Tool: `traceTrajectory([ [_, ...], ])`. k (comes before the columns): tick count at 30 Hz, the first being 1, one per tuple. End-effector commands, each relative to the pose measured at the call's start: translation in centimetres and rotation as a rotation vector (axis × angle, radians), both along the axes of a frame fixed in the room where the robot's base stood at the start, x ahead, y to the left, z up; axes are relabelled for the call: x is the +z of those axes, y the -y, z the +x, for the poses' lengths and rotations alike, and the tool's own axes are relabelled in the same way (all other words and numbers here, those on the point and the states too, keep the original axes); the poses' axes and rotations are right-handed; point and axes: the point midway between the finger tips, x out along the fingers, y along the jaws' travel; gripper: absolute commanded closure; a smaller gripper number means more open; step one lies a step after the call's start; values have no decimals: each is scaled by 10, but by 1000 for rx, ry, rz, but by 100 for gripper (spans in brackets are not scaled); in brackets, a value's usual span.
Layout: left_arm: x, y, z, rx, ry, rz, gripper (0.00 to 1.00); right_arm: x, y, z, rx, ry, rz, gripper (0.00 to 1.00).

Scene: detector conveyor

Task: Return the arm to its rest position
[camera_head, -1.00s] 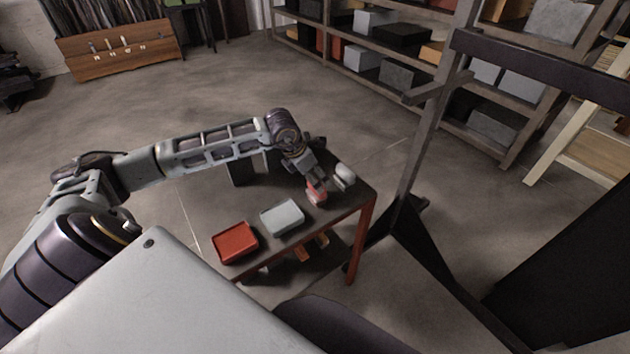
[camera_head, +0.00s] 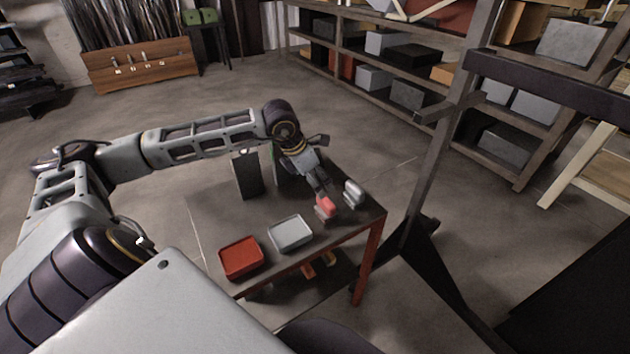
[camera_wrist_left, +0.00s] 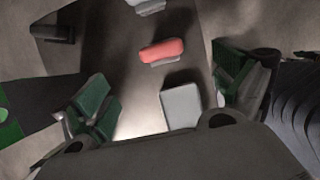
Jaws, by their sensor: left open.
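My left arm reaches in from the left over the small dark table (camera_head: 215,215) in the head view. My left gripper (camera_head: 321,190) points down just above and behind a small red piece (camera_head: 326,207) near the table's right end. In the left wrist view my left gripper (camera_wrist_left: 165,85) has its green-padded fingers wide apart with nothing between the pads. The red piece (camera_wrist_left: 162,51) lies beyond the fingers on a grey base. A light grey piece (camera_head: 354,194) stands to its right. My right gripper is not in view.
A red tray (camera_head: 240,257) and a grey tray (camera_head: 290,233) sit at the table's front edge. A dark upright panel (camera_head: 247,175) stands at the back. A dark metal post (camera_head: 432,165) rises right of the table. Open floor (camera_head: 185,120) lies behind.

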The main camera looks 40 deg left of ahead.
Motion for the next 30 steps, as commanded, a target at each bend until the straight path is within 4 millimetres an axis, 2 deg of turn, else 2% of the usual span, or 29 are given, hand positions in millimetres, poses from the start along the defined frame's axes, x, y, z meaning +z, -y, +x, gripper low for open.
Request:
traceTrajectory([
  [22, -1, 5, 0, -6, 1, -15, 3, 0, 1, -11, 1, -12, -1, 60],
  [26, -4, 23, 0, -23, 10, -76, 3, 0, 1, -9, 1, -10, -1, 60],
  [30, -6, 62, -1, -55, 27, -208, 3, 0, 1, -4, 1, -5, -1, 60],
])
